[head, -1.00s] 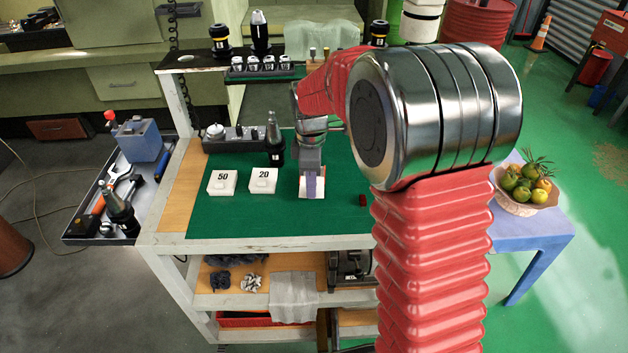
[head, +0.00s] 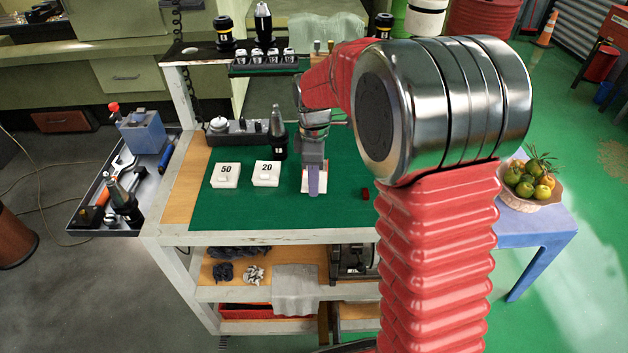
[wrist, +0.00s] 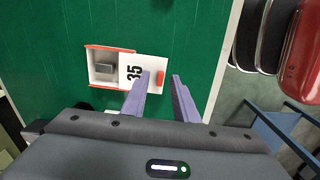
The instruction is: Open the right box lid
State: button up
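The right box stands on the green mat. The wrist view shows its open white compartment (wrist: 101,68) with orange rims and a grey block (wrist: 106,68) inside. Its white lid (wrist: 148,66), marked 35, is slid partly off toward the mat's front edge, with a red tab (wrist: 160,79) at its end. My gripper (wrist: 161,77) is open. Its two purple fingers stand on either side of the red tab, with gaps visible. In the head view my gripper (head: 313,190) hides much of the white box.
Closed white boxes marked 50 (head: 225,176) and 20 (head: 266,173) stand to the left. A small red block (head: 366,193) lies on the mat to the right. A grey tool-holder unit (head: 240,133) is behind the boxes. The mat in front is clear.

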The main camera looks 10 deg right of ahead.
notch_tip(320, 180, up, 14)
jog(key=shift+f, duration=0.25)
dwell(0.3)
dwell(0.4)
jog(key=s+d+m+t, duration=0.1)
jog(key=s+m+t, duration=0.4)
jog(key=s+m, duration=0.9)
jog(key=s, duration=1.1)
jog(key=shift+s+d+r+m+t, duration=0.25)
jog(key=shift+s+m+t, duration=0.05)
jog(key=shift+s+m, duration=0.1)
